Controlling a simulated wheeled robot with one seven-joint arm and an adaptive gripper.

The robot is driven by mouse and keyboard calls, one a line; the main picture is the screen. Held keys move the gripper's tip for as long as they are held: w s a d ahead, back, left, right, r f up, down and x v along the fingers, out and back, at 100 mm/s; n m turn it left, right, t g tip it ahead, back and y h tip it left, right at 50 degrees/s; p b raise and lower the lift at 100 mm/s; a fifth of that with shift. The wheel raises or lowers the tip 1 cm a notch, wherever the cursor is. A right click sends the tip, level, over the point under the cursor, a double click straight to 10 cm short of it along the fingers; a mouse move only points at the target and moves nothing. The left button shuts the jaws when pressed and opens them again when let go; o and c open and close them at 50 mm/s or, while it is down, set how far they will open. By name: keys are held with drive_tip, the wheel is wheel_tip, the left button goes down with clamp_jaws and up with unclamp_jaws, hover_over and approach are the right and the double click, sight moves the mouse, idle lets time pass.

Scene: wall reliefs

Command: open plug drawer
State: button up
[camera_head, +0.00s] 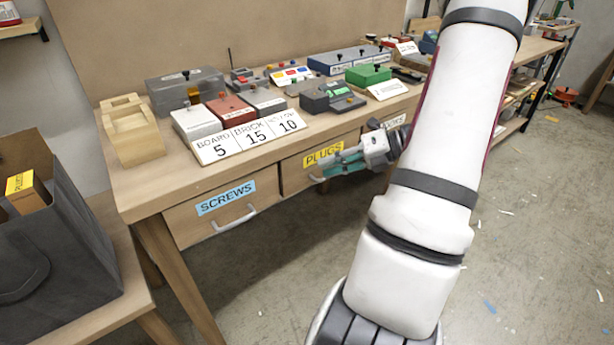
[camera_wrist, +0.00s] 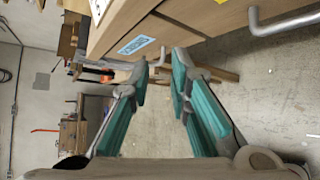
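The plug drawer (camera_head: 298,172) has a yellow PLUGS label (camera_head: 323,154) and looks shut in the table front. Its grey bar handle (camera_head: 317,179) is mostly hidden by my gripper in the head view. In the wrist view the near handle (camera_wrist: 284,23) shows at upper right, outside the fingers. My gripper (camera_head: 331,168) is in front of this drawer, its teal fingers pointing left along the table front. In the wrist view my gripper (camera_wrist: 160,66) is open, with nothing between the fingers.
The SCREWS drawer (camera_head: 176,219) is shut on the left, its handle (camera_head: 234,217) sticking out. Boxes and a price card (camera_head: 250,137) stand on the tabletop (camera_head: 150,185). A grey bag (camera_head: 70,250) stands at far left.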

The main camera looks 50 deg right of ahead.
drive_tip(key=s+d+f+m+t+h+b, duration=0.2)
drive_tip(key=s+d+f+m+t+h, duration=0.4)
drive_tip(key=d+f+m, duration=0.45)
drive_tip(key=shift+g+y, duration=0.6)
drive_tip(key=b+x, duration=0.1)
drive_tip(key=x, duration=0.5)
drive_tip(key=b+x, duration=0.2)
drive_tip(key=x, duration=0.4)
drive_tip(key=shift+d+r, duration=0.1)
drive_tip(key=shift+r, duration=0.15)
clamp_jaws()
